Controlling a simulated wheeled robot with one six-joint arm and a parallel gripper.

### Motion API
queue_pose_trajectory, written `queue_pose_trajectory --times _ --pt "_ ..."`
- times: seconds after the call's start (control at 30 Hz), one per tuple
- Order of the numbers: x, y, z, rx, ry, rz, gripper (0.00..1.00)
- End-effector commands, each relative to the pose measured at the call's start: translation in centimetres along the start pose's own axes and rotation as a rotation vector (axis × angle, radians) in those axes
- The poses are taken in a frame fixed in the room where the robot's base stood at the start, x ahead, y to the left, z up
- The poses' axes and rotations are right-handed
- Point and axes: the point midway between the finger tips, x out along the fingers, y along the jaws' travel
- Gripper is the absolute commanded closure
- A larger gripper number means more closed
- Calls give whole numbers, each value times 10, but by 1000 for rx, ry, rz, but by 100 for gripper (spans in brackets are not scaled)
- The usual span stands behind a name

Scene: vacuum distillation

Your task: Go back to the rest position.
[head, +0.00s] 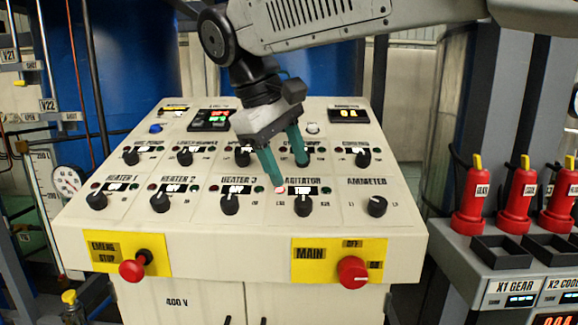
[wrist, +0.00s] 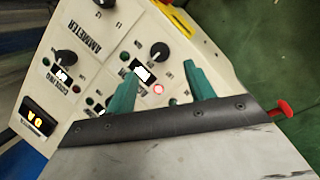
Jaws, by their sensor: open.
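My gripper (head: 290,176) has two green fingers, apart and empty. It hangs over the sloped cream control panel (head: 335,220), pointing down between the upper row of knobs and the lower row. The black agitator knob (head: 303,205) is just below the fingertips in the head view. A lit red lamp (head: 280,190) shows beside one fingertip. In the wrist view, my gripper (wrist: 160,85) has its fingers spread with the lit red lamp (wrist: 158,88) between them. Whether the fingertips touch the panel, I cannot tell.
The panel's front carries a red emergency stop knob (head: 132,270) and a red main switch (head: 352,272). Heater knobs (head: 160,202) line the left, with the ammeter knob (head: 377,206) at right. Red bottles (head: 470,200) stand on a right-hand rack. Blue drums (head: 110,70) stand behind.

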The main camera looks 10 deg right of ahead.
Motion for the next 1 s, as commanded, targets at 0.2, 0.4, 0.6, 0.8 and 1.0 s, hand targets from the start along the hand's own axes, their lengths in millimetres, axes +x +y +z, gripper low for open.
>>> queue_pose_trajectory --times 0.2,0.4,0.6,0.8,1.0 --pt "4 2 7 14 2 -9 47" --pt "46 10 74 145 24 -95 47" --pt "117 -12 163 373 74 -221 47" --pt "177 -52 216 572 118 -309 47" --pt "203 -73 233 661 138 -343 47"
